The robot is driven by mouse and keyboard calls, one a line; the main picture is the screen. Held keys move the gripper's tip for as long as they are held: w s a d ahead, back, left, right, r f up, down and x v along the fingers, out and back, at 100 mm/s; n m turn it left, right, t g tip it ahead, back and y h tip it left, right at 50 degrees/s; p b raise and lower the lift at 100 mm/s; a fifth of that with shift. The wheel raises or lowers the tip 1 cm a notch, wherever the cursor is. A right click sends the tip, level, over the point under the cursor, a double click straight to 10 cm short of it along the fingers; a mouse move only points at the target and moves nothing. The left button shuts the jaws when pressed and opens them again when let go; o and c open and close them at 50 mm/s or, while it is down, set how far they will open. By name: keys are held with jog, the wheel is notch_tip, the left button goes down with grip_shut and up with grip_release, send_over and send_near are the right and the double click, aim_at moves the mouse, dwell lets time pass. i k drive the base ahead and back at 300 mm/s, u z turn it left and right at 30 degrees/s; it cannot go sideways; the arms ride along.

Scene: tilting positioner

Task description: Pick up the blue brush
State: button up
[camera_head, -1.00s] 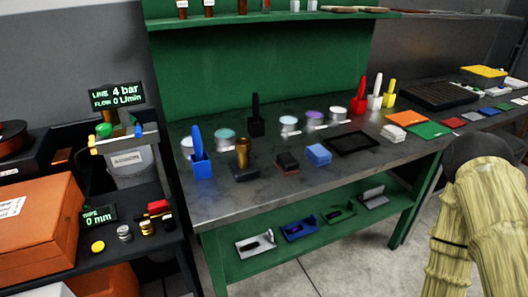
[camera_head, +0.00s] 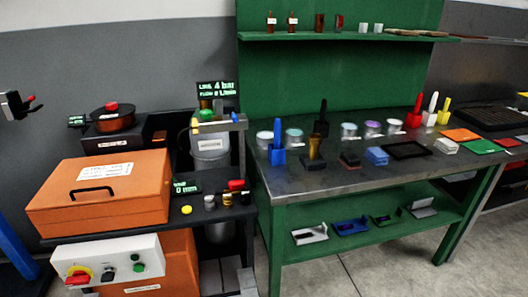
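The blue brush (camera_head: 274,132) stands upright in a blue holder (camera_head: 277,156) near the left front corner of the grey-topped workbench (camera_head: 330,184). Its handle points up, and its lower end is hidden in the holder. A black brush (camera_head: 322,112) stands behind it to the right. Red (camera_head: 416,105), white (camera_head: 431,104) and yellow (camera_head: 444,108) brushes stand in holders farther right.
A green back panel (camera_head: 340,72) with a shelf rises behind. Grey floor (camera_head: 400,270) is clear in front.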

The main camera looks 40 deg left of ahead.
aim_at(277, 124)
jog(key=u, duration=1)
